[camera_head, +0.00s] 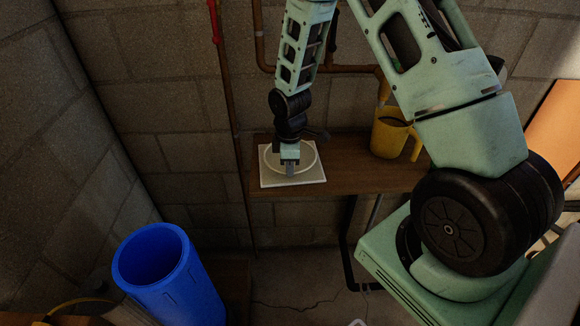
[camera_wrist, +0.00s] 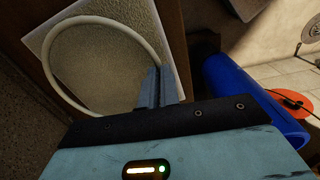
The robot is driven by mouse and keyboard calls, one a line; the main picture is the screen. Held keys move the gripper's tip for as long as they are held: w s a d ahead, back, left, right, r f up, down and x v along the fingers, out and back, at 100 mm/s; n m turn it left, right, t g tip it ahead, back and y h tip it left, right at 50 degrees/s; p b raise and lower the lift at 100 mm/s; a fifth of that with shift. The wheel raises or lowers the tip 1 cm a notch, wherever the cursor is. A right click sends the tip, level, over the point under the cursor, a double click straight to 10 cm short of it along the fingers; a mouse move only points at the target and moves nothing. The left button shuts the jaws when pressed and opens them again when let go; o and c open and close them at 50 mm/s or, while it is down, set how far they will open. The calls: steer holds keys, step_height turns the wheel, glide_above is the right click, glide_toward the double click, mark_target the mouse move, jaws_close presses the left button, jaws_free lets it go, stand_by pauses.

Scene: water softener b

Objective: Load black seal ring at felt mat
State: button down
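A thin off-white ring (camera_head: 316,150) is over a pale square mat (camera_head: 315,179) on the left end of a wooden shelf; I see no black ring. In the wrist view the ring (camera_wrist: 152,38) overlaps the mat (camera_wrist: 150,15) and reaches past its left edge, seeming to be a little above it. My gripper (camera_head: 290,170) points down at the ring's near side. In the wrist view its fingers (camera_wrist: 159,85) are close together with the ring's rim running in between them. The rim just behind the fingers is hidden.
A yellow mug (camera_head: 390,138) stands on the shelf (camera_head: 350,179) to the right of the mat. A blue bin (camera_head: 185,285) is below at the left. A block wall and pipes (camera_head: 340,69) are behind the shelf. Bare shelf lies between mat and mug.

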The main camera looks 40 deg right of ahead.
steer(key=shift+r+p, duration=1.8)
steer(key=shift+r, duration=0.7)
steer(key=shift+f, duration=0.1)
